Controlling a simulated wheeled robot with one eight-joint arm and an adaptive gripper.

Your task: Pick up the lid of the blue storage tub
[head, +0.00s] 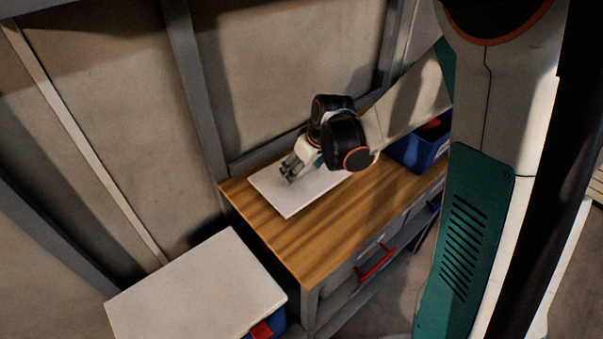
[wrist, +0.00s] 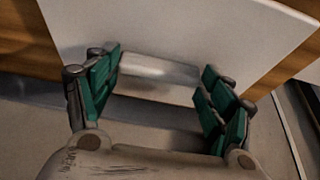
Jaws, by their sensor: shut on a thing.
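A flat white lid (head: 292,204) is over the wooden workbench top; I cannot tell whether it rests on the wood or is slightly raised. It fills much of the wrist view (wrist: 220,35). My gripper (head: 289,169) is at the lid's left part, pointing down. In the wrist view, the green-padded fingers of my gripper (wrist: 158,85) stand at both ends of a pale grey raised block on the lid, shut on it. An open blue tub (head: 420,155) stands at the bench's right end, partly hidden by my arm, with something red inside.
The workbench (head: 300,250) has bare wood in front of the lid. A red handle (head: 376,263) is on its front. Another blue tub with a white lid (head: 195,290) and red latch stands at lower left. A wall with upright beams is close behind.

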